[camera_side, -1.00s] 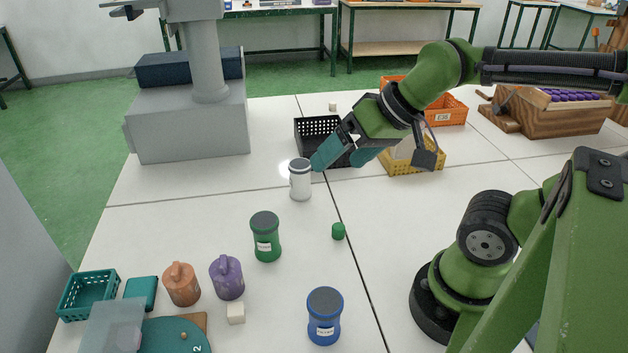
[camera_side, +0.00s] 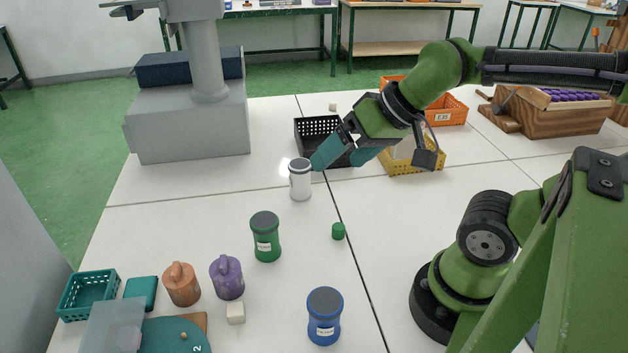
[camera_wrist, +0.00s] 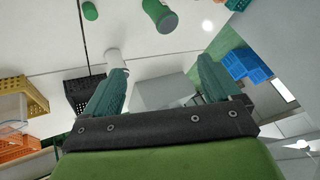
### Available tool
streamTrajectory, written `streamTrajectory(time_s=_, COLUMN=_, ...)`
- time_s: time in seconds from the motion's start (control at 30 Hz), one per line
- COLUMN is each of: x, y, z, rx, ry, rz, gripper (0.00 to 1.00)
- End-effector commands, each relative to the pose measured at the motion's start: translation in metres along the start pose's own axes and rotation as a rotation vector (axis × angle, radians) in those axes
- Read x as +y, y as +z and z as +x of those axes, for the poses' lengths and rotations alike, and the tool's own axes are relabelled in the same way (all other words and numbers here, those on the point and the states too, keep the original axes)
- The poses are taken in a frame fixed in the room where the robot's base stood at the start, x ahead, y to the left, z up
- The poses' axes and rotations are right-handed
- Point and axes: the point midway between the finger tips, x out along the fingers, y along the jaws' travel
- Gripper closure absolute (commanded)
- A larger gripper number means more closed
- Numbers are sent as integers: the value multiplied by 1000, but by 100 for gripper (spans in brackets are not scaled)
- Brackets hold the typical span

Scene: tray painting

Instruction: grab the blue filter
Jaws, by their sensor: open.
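The blue filter (camera_side: 324,316) is a blue cylinder with a dark top and a white label. It stands upright at the front middle of the table in the side view. My gripper (camera_side: 338,158) is far behind it, near the white canister (camera_side: 300,180) and the black basket. In the wrist view my gripper (camera_wrist: 160,90) is open, with its two teal fingers wide apart and nothing held between them. The blue filter is not seen in the wrist view.
A green filter (camera_side: 265,237) and a small green cylinder (camera_side: 338,231) stand between my gripper and the blue filter. Purple (camera_side: 227,277) and orange (camera_side: 181,284) pots and a white cube (camera_side: 235,313) stand front left. A black basket (camera_side: 312,126) is behind.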

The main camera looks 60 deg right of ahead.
Motion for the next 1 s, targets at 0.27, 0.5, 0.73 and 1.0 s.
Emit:
streamTrajectory(time_s=0.27, x=-36, y=26, z=20, rx=-150, ry=-36, rz=-153, gripper=10)
streamTrajectory(time_s=0.5, x=-96, y=99, z=38, rx=-481, ry=109, rz=-251, gripper=10)
streamTrajectory(time_s=0.73, x=-108, y=123, z=33, rx=-539, ry=337, rz=-96, gripper=10)
streamTrajectory(time_s=1.0, x=-96, y=132, z=44, rx=-529, ry=391, rz=3, gripper=10)
